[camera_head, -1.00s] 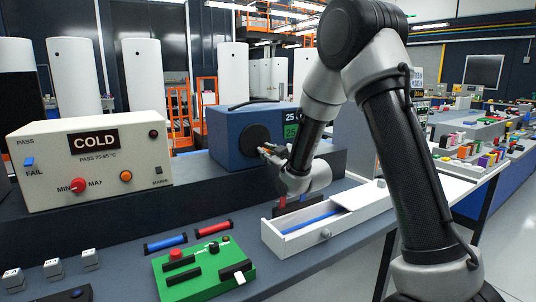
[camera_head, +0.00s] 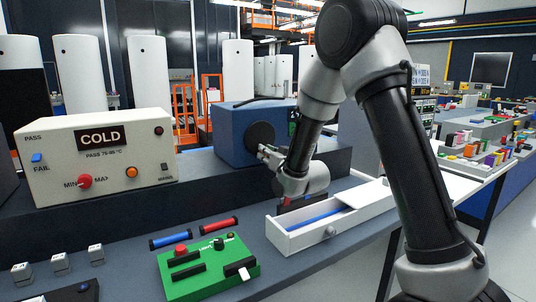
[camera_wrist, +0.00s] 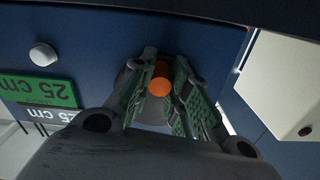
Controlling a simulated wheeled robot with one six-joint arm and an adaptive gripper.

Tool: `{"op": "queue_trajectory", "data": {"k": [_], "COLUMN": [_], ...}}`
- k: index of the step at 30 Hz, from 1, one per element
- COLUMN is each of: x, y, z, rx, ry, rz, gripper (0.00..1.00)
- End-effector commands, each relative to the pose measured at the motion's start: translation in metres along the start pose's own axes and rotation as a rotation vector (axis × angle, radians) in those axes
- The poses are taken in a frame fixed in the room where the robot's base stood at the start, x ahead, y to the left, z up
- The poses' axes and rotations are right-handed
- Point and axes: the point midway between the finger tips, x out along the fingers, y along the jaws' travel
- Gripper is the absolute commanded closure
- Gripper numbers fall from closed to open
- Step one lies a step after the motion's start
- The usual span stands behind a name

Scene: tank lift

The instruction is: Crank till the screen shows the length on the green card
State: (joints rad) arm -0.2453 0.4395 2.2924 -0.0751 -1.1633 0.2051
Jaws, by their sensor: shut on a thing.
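The blue box (camera_head: 232,137) stands on the raised grey shelf, with a round black crank disc (camera_head: 260,134) on its front. My gripper (camera_head: 265,152) is at the lower part of the disc. In the wrist view my gripper (camera_wrist: 160,90) has its fingers around the orange crank knob (camera_wrist: 160,87), closed on it. The wrist view is upside down. There the green card (camera_wrist: 46,92) reads 25 cm, and the screen (camera_wrist: 48,117) beside it also reads 25 cm in white. In the head view my arm hides most of the card and screen.
A cream box (camera_head: 95,165) marked COLD stands to the left. A white tray (camera_head: 300,240) with a blue bar is below my gripper. A green control board (camera_head: 215,272) and red and blue bars lie in front. A white round button (camera_wrist: 43,54) is on the blue box.

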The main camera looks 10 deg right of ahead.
Motion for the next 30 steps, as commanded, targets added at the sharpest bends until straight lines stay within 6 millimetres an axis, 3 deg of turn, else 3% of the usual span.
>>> {"op": "queue_trajectory", "data": {"k": [15, 16, 19, 30], "x": [-0.0006, -0.0006, -0.0006, -0.0028], "y": [-0.0005, -0.0005, -0.0005, -0.0008], "z": [0.0019, 0.0020, 0.0021, 0.0009], "rx": [0.022, 0.022, 0.022, 0.021], "ry": [-0.005, -0.005, -0.005, -0.002], "rz": [0.002, 0.002, 0.001, 0.001], "gripper": [1.00, 0.77, 0.61, 0.59]}}
